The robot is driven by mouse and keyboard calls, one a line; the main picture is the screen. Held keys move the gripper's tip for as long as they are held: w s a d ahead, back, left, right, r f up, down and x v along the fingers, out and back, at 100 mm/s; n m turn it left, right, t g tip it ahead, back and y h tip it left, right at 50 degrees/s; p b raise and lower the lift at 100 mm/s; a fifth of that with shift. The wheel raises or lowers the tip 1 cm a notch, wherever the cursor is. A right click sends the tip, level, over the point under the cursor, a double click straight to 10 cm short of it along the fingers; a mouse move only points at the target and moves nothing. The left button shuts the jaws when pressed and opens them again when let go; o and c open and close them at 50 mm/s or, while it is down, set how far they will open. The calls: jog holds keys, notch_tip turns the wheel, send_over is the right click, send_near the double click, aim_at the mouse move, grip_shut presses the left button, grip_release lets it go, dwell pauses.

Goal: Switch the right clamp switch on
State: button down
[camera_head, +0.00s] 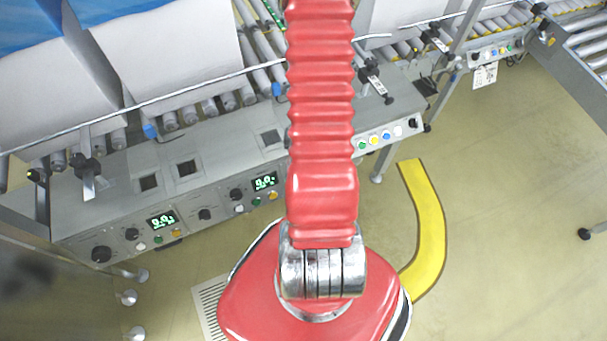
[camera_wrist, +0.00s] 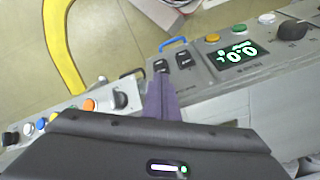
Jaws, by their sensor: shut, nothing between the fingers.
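In the wrist view, two small black switches sit side by side near the panel's edge. One switch (camera_wrist: 161,66) is directly beyond my fingertips; the other switch (camera_wrist: 184,60) is just to its right. Their labels are too small to read, so I cannot tell which is the right clamp switch or how either is set. My gripper (camera_wrist: 161,82) is shut and empty, its purple fingers pointing at the first switch. I cannot tell whether the tips touch it. In the head view my red arm hides the gripper and these switches.
The grey control panel (camera_head: 110,205) carries knobs, coloured buttons and lit displays. In the wrist view a green display (camera_wrist: 237,53) and a black knob (camera_wrist: 292,29) lie right of the switches, and a blue handle (camera_wrist: 173,43) stands beyond. A curved yellow floor strip (camera_head: 428,230) crosses open floor.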

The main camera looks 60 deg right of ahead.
jog(key=shift+r, duration=1.2)
jog(key=shift+s, duration=0.1)
jog(key=w+a+r+n+t, duration=0.1)
jog(key=a+r+n, duration=0.3)
jog(key=a+r, duration=0.6)
jog(key=w+a+r+n+t, duration=0.1)
jog(key=a+r+n, duration=0.3)
jog(key=a+r, duration=0.6)
jog(key=w+a+r+n+t, duration=0.1)
jog(key=a+r+n+t, duration=0.2)
jog(key=a+r, duration=0.8)
notch_tip(320, 180, up, 9)
jog(key=shift+f+n+t, duration=0.15)
jog(key=shift+n+t, duration=0.15)
jog(key=shift+n, duration=0.3)
jog(key=shift+d, duration=0.15)
